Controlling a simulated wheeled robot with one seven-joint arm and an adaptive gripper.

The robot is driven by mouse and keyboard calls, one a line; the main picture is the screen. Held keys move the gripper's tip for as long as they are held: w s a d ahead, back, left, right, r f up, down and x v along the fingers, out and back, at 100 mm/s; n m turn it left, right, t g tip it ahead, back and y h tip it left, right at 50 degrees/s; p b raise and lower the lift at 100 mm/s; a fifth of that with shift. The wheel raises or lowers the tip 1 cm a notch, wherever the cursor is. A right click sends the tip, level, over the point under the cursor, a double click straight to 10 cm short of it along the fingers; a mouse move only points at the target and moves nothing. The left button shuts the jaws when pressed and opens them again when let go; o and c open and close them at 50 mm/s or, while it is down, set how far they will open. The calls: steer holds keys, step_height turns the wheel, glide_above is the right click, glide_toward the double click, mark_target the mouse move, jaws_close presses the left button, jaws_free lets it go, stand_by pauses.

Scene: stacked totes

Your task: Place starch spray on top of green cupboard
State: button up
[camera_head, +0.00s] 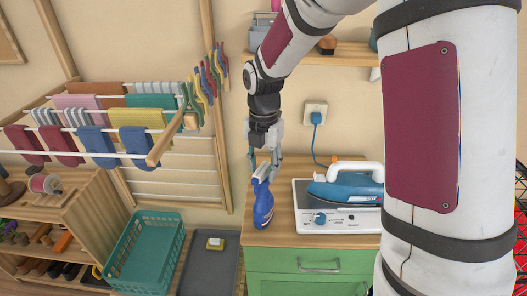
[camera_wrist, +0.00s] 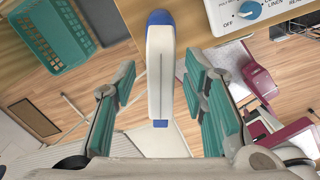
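The starch spray is a blue bottle (camera_head: 263,207) with a white and blue spray head. In the head view it is upright at the left end of the wooden top of the green cupboard (camera_head: 306,263), and its base appears to rest there. My gripper (camera_head: 266,160) points down over the spray head. In the wrist view the spray head (camera_wrist: 160,70) lies between the two fingers, with a gap on each side, so the gripper is open around it. The bottle's base is hidden in the wrist view.
A blue iron (camera_head: 345,188) lies on a white panel (camera_head: 330,222) right of the bottle. A blue plug and socket (camera_head: 316,113) are on the wall behind. A green basket (camera_head: 145,250) and a grey mat (camera_head: 222,262) are on the floor left. A drying rack (camera_head: 160,150) with cloths stands left.

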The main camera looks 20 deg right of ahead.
step_height(320, 180, up, 11)
steer(key=b, duration=0.1)
steer(key=s+r+m+t, duration=0.2)
steer(key=s+r+m, duration=0.1)
steer(key=s+m, duration=0.7)
steer(key=s+r+m+t, duration=0.3)
steer(key=s+m, duration=0.8)
steer(key=m, duration=0.6)
steer(key=shift+s+d+t, duration=0.15)
steer(key=shift+s+t, duration=0.1)
steer(key=shift+t, duration=0.05)
